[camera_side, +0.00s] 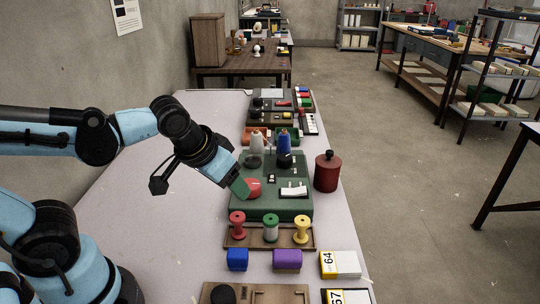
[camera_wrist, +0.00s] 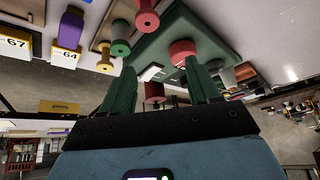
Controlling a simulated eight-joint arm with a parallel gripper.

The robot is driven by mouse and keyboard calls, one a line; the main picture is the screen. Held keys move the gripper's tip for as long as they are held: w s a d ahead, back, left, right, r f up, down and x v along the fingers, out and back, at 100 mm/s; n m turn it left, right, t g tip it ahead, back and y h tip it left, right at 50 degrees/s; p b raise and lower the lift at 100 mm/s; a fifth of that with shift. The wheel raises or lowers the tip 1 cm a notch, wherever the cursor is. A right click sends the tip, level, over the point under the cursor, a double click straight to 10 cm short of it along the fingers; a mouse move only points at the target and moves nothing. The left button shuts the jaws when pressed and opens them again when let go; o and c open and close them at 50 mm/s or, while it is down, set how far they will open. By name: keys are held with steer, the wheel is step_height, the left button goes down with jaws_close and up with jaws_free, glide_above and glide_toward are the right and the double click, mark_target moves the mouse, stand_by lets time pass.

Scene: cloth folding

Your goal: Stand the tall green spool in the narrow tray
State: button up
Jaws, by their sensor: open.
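The green spool (camera_side: 270,228) stands upright between a red spool (camera_side: 238,225) and a yellow spool (camera_side: 301,229) on a narrow wooden tray (camera_side: 252,244). It also shows in the wrist view (camera_wrist: 120,48), beside the red spool (camera_wrist: 147,18). My gripper (camera_side: 243,187) is above the left part of the green platform (camera_side: 270,210), behind the spool row and apart from the green spool. In the wrist view, my green fingers (camera_wrist: 160,85) are spread. A red round piece (camera_wrist: 183,50) shows beyond them; whether they touch it is unclear.
Blue (camera_side: 237,260) and purple (camera_side: 287,260) blocks lie in front of the spool tray. A dark red canister (camera_side: 327,172) stands right of the platform. White (camera_side: 257,143) and blue (camera_side: 284,145) cones stand behind. The left side of the pale table (camera_side: 150,220) is clear.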

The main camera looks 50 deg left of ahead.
steer(key=shift+s+a+r+m+t+h, duration=0.3)
steer(key=shift+a+r+m+t+h, duration=0.15)
steer(key=shift+a+t, duration=0.25)
